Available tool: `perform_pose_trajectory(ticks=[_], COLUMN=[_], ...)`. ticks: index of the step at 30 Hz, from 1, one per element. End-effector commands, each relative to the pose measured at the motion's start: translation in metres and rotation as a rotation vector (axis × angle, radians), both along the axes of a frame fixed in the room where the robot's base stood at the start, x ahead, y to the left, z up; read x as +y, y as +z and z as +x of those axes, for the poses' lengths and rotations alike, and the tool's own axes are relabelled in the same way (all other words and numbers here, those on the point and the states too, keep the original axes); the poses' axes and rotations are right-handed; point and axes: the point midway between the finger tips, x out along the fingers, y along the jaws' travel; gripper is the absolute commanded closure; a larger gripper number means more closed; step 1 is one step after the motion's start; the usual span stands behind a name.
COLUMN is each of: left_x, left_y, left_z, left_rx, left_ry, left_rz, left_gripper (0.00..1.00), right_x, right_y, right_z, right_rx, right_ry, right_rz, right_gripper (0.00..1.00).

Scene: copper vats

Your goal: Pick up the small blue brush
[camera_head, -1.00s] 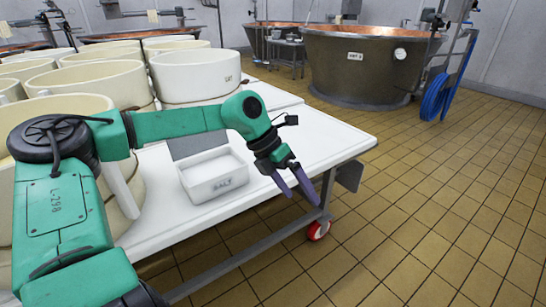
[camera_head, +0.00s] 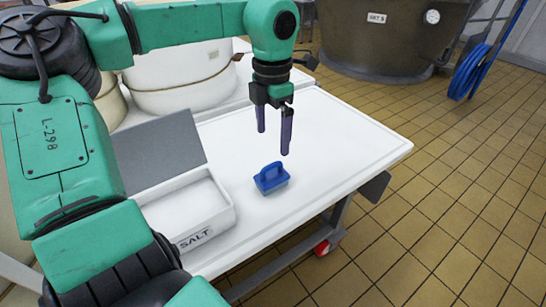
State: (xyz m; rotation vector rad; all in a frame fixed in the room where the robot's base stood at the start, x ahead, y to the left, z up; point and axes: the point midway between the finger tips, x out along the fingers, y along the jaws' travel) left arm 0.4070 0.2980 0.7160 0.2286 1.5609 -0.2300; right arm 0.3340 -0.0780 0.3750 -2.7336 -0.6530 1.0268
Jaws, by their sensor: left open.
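The small blue brush (camera_head: 271,179) stands on the white table, handle up, just right of the salt box. My left gripper (camera_head: 274,143) points down above and slightly beyond the brush in the picture. Its two dark fingers are apart, with nothing between them. The fingertips do not appear to touch the brush. My right gripper is not in view.
The white table (camera_head: 345,150) is clear to the right of the brush. An open white box marked SALT (camera_head: 205,232) with a grey lid (camera_head: 160,152) is close on the left. Cream tubs (camera_head: 178,80) stand behind. A copper vat (camera_head: 390,40) is farther back.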

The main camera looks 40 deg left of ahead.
Motion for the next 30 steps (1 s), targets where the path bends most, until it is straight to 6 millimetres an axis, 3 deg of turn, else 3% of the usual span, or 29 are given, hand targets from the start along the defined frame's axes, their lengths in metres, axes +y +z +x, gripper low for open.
perform_pose_trajectory(ticks=[1, 6, 14, 18, 21, 26, 27, 30], left_x=[0.0, 0.0, 0.0, -0.001, -0.001, -0.001, 0.0, 0.0], left_y=[-0.016, -0.06, -0.093, -0.122, -0.132, -0.131, -0.131, -0.131], left_z=[-0.001, -0.001, -0.002, -0.003, -0.003, -0.002, -0.002, -0.002], left_rx=[0.003, 0.004, 0.003, 0.003, 0.002, -0.001, -0.001, 0.0], left_ry=[-0.001, -0.001, -0.001, 0.0, -0.001, -0.001, -0.001, -0.001], left_rz=[-0.002, -0.002, -0.002, -0.002, -0.002, -0.001, -0.001, -0.001], left_gripper=[0.0, 0.0, 0.0, 0.0, 0.0, 0.0, 0.04, 0.42], right_x=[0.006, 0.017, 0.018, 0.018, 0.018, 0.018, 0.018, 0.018], right_y=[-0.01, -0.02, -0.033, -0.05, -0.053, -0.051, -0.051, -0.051], right_z=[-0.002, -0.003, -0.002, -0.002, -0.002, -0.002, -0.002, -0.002], right_rx=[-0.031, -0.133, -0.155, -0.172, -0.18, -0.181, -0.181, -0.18], right_ry=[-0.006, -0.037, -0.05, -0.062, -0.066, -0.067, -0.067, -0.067], right_rz=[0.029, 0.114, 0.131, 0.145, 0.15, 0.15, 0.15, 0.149], right_gripper=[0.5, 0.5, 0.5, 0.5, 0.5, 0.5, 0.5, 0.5])
